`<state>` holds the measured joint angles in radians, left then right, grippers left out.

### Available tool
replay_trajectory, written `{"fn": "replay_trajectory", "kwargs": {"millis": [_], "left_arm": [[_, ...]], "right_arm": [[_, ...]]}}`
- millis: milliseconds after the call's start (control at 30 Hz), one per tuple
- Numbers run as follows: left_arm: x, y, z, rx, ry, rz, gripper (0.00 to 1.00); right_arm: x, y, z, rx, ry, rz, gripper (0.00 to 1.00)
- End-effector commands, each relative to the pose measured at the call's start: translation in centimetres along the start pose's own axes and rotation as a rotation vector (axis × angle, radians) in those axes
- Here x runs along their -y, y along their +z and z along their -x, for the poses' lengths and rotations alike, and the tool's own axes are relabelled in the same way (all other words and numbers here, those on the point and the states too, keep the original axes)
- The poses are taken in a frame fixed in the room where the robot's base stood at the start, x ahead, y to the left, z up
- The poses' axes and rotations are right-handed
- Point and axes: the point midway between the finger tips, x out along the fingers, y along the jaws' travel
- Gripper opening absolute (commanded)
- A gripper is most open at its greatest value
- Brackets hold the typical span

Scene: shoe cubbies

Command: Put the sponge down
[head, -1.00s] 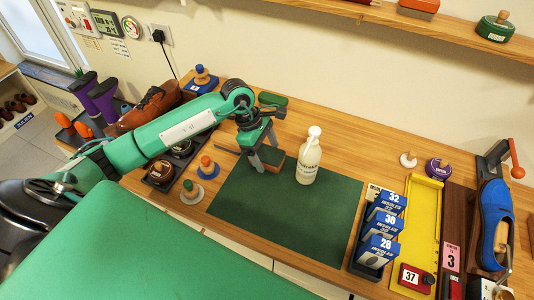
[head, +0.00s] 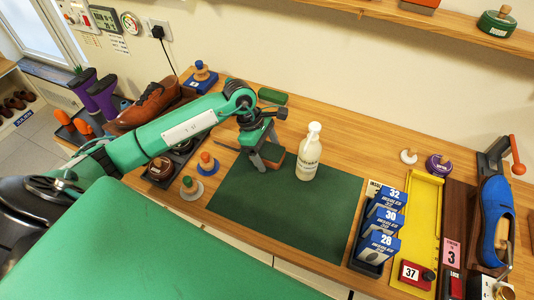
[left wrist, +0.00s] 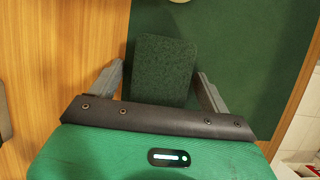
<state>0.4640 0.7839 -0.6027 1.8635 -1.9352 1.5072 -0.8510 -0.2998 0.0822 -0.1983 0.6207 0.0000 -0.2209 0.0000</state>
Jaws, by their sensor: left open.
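The sponge (head: 277,153) is a block with a dark green top and orange-brown sides. It lies at the back left part of the dark green mat (head: 315,205), by the mat's edge. In the left wrist view the sponge's green top (left wrist: 163,70) shows between the two fingers. My left gripper (head: 268,161) is over the sponge with its fingers open, pointing down. The sponge's near end is hidden by the gripper body. My right gripper is not in view.
A white bottle (head: 309,152) stands on the mat just right of the gripper. Blue insole boxes (head: 383,222), a yellow tray (head: 423,205) and a blue shoe (head: 494,222) stand to the right. Knobbed brushes (head: 207,163) and a brown shoe (head: 148,104) are left. The mat's front is clear.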

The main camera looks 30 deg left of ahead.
Motion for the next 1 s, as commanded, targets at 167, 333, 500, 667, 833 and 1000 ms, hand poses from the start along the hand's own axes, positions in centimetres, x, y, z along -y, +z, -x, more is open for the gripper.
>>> {"fn": "replay_trajectory", "kwargs": {"millis": [167, 333, 500, 667, 833, 1000], "left_arm": [[0.0, 0.0, 0.0, 0.0, 0.0, 0.0, 0.5], [0.0, 0.0, 0.0, 0.0, 0.0, 0.0, 0.29], [0.0, 0.0, 0.0, 0.0, 0.0, 0.0, 0.29], [0.0, 0.1, 0.2, 0.0, 0.0, 0.0, 0.29], [-0.1, 0.5, 1.2, 0.0, 0.003, -0.003, 0.29], [-0.2, 2.0, 4.8, 0.0, 0.007, -0.005, 0.29]], "right_arm": [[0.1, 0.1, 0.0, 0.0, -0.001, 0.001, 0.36], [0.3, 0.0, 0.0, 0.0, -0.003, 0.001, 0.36], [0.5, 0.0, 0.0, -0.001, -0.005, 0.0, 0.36], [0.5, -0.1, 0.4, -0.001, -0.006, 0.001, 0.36], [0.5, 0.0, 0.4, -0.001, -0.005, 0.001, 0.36], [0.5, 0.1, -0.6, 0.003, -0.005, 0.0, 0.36]]}}
